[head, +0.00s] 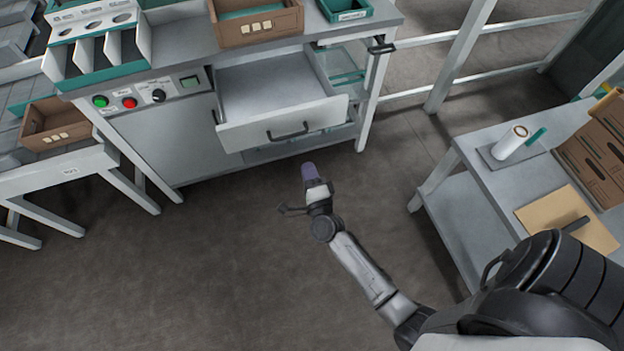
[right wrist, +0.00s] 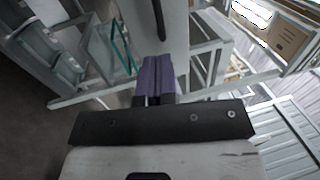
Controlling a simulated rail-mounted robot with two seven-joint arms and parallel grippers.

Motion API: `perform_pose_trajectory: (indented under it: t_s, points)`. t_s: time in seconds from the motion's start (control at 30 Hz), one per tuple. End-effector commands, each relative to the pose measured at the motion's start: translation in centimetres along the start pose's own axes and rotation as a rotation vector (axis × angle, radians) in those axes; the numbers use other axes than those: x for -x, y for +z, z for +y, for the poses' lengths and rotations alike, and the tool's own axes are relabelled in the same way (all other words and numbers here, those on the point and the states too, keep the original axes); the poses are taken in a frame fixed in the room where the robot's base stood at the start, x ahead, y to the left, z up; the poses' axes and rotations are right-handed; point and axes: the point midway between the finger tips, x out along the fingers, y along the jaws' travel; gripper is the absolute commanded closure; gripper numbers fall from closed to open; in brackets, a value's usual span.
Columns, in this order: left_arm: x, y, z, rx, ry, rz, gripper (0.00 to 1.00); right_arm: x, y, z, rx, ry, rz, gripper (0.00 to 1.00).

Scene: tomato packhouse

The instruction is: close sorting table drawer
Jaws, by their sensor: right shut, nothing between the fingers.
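The sorting table (head: 165,120) stands at the top of the head view. Its white drawer (head: 250,136) is pulled open, and I can see into its empty grey inside. A dark bar handle (head: 288,131) sits on the drawer front. My right gripper (head: 308,170) has purple fingers that are shut and empty. It is just in front of the drawer front, below the handle in the head view. In the right wrist view the fingertips (right wrist: 156,66) point at the white drawer front (right wrist: 178,35), with part of the handle above them. I cannot tell whether they touch it. My left gripper is not in view.
A brown crate (head: 229,35) and a green tray (head: 350,15) sit on the tabletop. A control panel with buttons (head: 128,102) is left of the drawer. Glass-like panes (head: 345,78) are right of it. A packing bench (head: 490,178) stands at right. The floor between is clear.

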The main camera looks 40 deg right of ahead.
Motion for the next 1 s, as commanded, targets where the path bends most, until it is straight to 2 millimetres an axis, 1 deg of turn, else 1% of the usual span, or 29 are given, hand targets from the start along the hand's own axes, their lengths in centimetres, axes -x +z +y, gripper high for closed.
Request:
perform_pose_trajectory:
  t_s: [0.03, 0.2, 0.4, 0.5, 0.7, 1.0]
  points:
    - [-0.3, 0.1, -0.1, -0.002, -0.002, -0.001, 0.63, -1.1, 0.0, 0.1, 0.000, -0.003, 0.002, 1.00]
    - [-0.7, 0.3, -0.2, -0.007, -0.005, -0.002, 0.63, -4.1, 0.0, 0.1, 0.000, -0.002, 0.001, 1.00]
    - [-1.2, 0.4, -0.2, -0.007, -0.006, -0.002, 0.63, -6.8, 0.0, 0.1, 0.001, -0.002, 0.000, 1.00]
    - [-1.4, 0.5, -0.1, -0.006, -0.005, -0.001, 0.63, -7.7, 0.1, 0.1, 0.001, 0.000, -0.001, 1.00]
    - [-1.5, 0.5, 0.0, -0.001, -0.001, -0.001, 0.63, -8.5, 0.0, 0.0, 0.002, 0.000, 0.000, 1.00]
    - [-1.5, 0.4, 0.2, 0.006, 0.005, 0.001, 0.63, -8.6, 0.0, 0.0, 0.002, 0.000, -0.001, 1.00]
